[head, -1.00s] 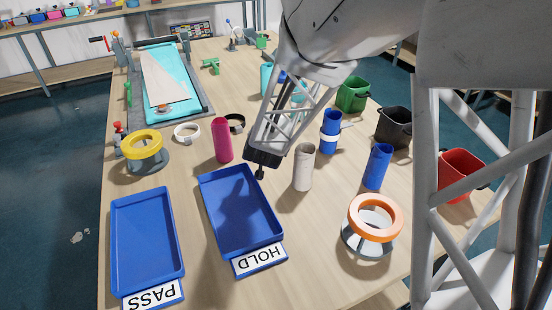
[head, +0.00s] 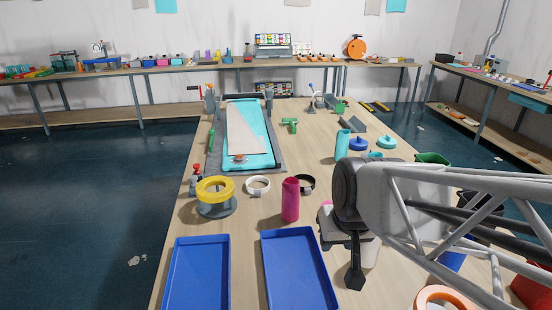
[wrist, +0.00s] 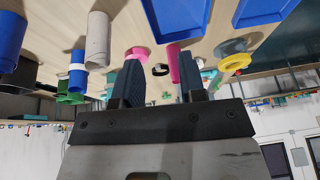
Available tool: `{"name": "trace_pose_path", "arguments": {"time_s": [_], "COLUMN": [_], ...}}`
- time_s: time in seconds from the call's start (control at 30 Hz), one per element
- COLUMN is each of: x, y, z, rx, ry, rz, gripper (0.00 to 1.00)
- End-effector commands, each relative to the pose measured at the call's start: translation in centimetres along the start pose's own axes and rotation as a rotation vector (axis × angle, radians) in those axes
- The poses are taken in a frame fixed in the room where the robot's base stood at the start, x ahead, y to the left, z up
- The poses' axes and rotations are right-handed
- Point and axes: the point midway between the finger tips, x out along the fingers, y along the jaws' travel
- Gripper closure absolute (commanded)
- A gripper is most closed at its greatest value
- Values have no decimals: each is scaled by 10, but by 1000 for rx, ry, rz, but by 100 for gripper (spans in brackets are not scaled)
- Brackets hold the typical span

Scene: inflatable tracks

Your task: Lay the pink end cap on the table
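A small pink piece, which looks like the pink end cap (head: 326,203), shows just above my gripper (head: 345,262) in the head view, partly hidden by it. In the wrist view the pink end cap (wrist: 138,51) appears on the table beyond one fingertip, between the beige tube (wrist: 97,38) and the black ring (wrist: 160,69). My gripper (wrist: 159,62) has its two fingers apart, with nothing held between them. The table (head: 252,218) lies beneath. A tall pink tube (head: 290,200) stands left of my gripper.
Two blue trays (head: 264,234) lie at the front left. A yellow ring on a stand (head: 215,188), a white ring (head: 258,185) and a black ring (head: 306,183) are behind them. An orange ring (head: 445,294) is at front right. Bare table shows between trays and rings.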

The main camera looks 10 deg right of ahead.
Motion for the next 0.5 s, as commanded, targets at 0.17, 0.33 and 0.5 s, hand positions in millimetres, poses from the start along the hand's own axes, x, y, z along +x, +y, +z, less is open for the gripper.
{"name": "trace_pose_path", "arguments": {"time_s": [0.17,0.33,0.5], "x": [-29,-38,-39], "y": [4,7,7], "z": [40,55,57], "rx": [-13,-15,-15], "ry": [-95,-136,-141], "rz": [38,58,60], "gripper": [62,62,62]}}
